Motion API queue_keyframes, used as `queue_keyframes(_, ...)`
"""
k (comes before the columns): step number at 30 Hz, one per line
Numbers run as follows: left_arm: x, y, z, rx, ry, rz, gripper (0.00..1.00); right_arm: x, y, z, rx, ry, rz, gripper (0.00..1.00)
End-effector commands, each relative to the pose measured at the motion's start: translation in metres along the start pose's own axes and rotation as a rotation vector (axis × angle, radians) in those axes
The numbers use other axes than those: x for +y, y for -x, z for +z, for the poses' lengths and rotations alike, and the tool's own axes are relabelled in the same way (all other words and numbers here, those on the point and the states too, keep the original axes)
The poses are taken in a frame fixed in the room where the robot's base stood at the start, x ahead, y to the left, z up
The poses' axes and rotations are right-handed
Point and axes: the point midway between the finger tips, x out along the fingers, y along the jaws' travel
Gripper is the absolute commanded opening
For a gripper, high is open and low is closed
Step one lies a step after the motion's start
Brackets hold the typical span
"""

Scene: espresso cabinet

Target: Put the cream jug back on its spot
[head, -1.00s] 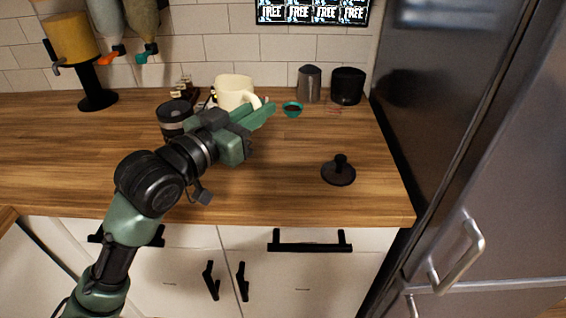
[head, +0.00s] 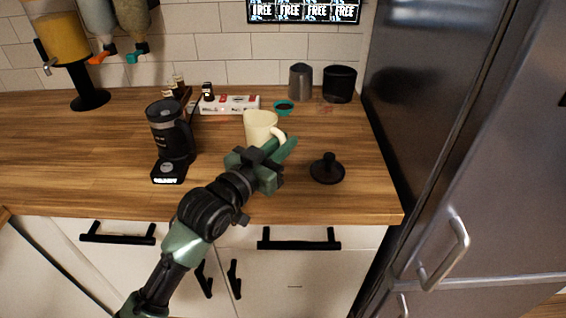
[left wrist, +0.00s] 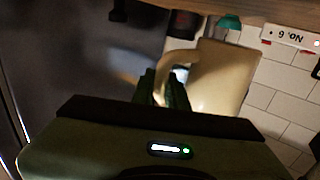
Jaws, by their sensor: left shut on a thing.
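The cream jug (head: 259,124) is over the wooden counter in the head view, partly hidden by my left gripper (head: 286,146). My left gripper is shut on the jug's handle, on the jug's right side. In the left wrist view the cream jug (left wrist: 222,75) shows large, with its handle between the fingers of the left gripper (left wrist: 168,88). I cannot tell whether the jug's base touches the counter. My right gripper is not in view.
A black grinder (head: 168,135) stands left of the jug. A black tamper (head: 327,169) lies to the right. Behind are a white box (head: 229,104), a teal bowl (head: 284,107), a grey pitcher (head: 300,82) and a black canister (head: 340,84). The fridge (head: 430,110) bounds the right side.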

Motion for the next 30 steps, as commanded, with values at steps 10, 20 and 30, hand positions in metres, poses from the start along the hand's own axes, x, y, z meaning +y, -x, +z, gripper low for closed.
queue_keyframes(10,0.000,0.000,0.041,0.000,0.000,0.000,0.00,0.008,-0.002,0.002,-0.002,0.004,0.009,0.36)
queue_keyframes(20,0.000,0.000,0.052,0.004,0.000,0.000,0.00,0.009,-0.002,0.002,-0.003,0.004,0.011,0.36)
queue_keyframes(30,0.000,0.000,0.057,0.000,0.001,0.000,0.36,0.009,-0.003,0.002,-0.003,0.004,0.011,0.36)
